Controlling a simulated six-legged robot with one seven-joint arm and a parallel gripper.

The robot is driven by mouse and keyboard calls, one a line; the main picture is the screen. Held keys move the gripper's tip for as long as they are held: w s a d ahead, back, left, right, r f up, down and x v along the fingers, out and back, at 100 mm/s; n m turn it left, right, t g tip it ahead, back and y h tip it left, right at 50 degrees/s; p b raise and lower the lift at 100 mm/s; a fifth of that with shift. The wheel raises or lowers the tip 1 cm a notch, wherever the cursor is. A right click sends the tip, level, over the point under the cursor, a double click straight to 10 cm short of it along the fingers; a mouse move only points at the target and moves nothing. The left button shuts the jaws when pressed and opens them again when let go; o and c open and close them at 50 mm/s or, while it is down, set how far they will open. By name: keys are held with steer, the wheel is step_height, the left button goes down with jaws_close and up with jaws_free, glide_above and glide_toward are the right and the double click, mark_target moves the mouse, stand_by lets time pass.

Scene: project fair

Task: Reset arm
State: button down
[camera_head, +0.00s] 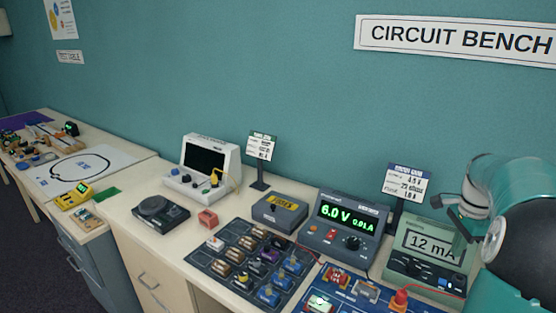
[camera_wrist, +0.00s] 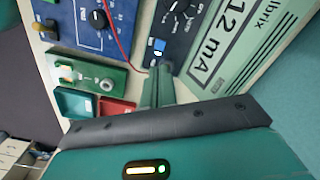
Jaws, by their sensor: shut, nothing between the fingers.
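My arm enters at the right edge of the head view, in front of the teal wall and the right end of the bench. In the wrist view my gripper (camera_wrist: 158,88) shows as two green fingers close together, shut and empty, beyond the dark edge of my wrist housing. The fingers point toward the meter reading 12 mA (camera_wrist: 212,55), which appears sideways there; I cannot tell the exact gap. In the head view the same meter (camera_head: 428,240) stands at the right, partly behind my arm.
A power supply reading 6.0 V (camera_head: 345,228), a fuse box (camera_head: 279,212), a component tray (camera_head: 210,262) and a white oscilloscope (camera_head: 211,165) crowd the bench. A blue board (camera_wrist: 88,18) with a red wire and a green module (camera_wrist: 92,75) lie near my gripper. Open wall is above.

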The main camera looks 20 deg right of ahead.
steer(key=w+a+r+n+t+h, duration=0.1)
steer(key=a+r+n, duration=0.3)
steer(key=a, duration=0.8)
steer(key=w+a+r+n+t+h, duration=0.1)
steer(key=a+r+n, duration=0.1)
steer(key=a+n, duration=0.65)
steer(key=s+a+f+n+t+y, duration=0.1)
steer(key=s+a+n, duration=0.3)
steer(key=a, duration=0.6)
steer(key=s+a+n+t+y, duration=0.1)
steer(key=s+a+n, duration=0.4)
steer(key=a, duration=0.6)
steer(key=shift+s+f+t, duration=0.35)
steer(key=shift+t, duration=0.45)
